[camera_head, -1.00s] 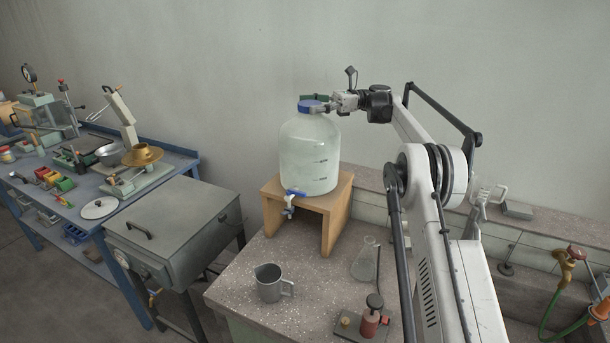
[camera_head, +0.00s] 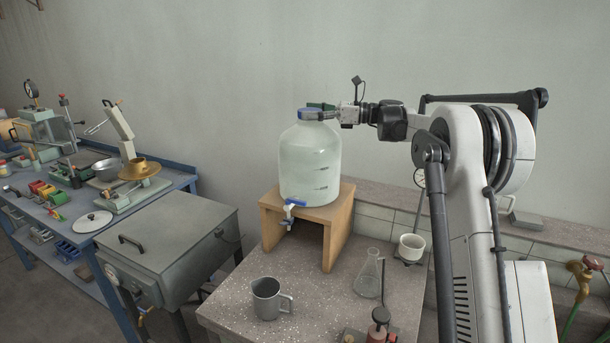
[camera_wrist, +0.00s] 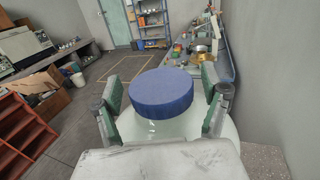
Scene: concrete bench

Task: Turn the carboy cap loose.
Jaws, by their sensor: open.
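The translucent carboy (camera_head: 309,165) stands upright on a wooden stand (camera_head: 340,222) on the bench. Its blue cap (camera_head: 308,114) is on top of the neck. In the wrist view the blue cap (camera_wrist: 161,92) lies between the two fingers of my gripper (camera_wrist: 166,104), which are open with a gap on each side. In the head view my gripper (camera_head: 325,110) reaches in from the right at cap height. A blue-handled spigot (camera_head: 291,209) sits low on the carboy's front.
A grey metal jug (camera_head: 268,298), a glass flask (camera_head: 369,276) and a white cup (camera_head: 411,247) stand on the bench (camera_head: 225,309). A grey metal box (camera_head: 175,245) is at left, before a blue table (camera_head: 180,178) of equipment. The wall is close behind the carboy.

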